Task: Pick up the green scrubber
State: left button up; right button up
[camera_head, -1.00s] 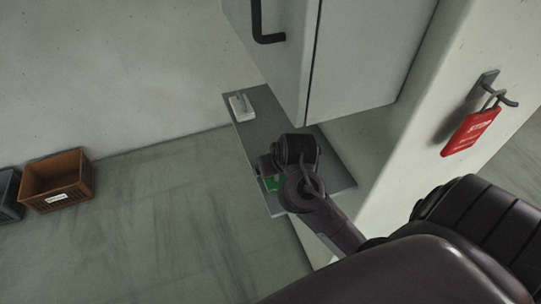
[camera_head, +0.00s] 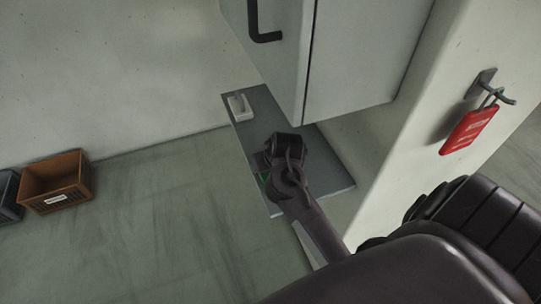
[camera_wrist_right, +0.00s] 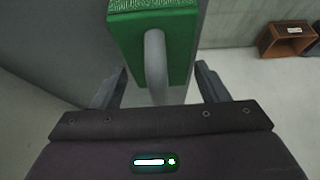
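The green scrubber (camera_wrist_right: 178,55) is a green block with a grey loop handle and a bristly face. In the right wrist view it lies just ahead of my right gripper (camera_wrist_right: 160,88), whose two fingers are spread on either side of the handle and look apart from it. In the head view only a bit of the scrubber (camera_head: 264,178) shows, on the grey shelf (camera_head: 325,180); my right gripper (camera_head: 264,165) and wrist hide most of it. My left gripper is not in view.
A small white object (camera_head: 240,107) sits at the far end of the shelf. A pale cabinet (camera_head: 365,50) with a dark handle overhangs the shelf. A red tag (camera_head: 470,131) hangs on a hook at right. An orange crate (camera_head: 56,183) stands on the floor at left.

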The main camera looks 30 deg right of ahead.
jog(key=c, duration=0.7)
jog(key=shift+r, duration=0.15)
jog(key=shift+r, duration=0.6)
notch_tip(320, 180, up, 2)
jog(key=s+a, duration=0.1)
jog(key=s, duration=0.4)
jog(key=s+a+p, duration=0.1)
jog(key=s+a, duration=0.1)
jog(key=s, duration=0.4)
jog(key=s+a+p, duration=0.1)
jog(key=s, duration=0.5)
jog(key=shift+s+a, duration=0.15)
jog(key=shift+s, duration=0.05)
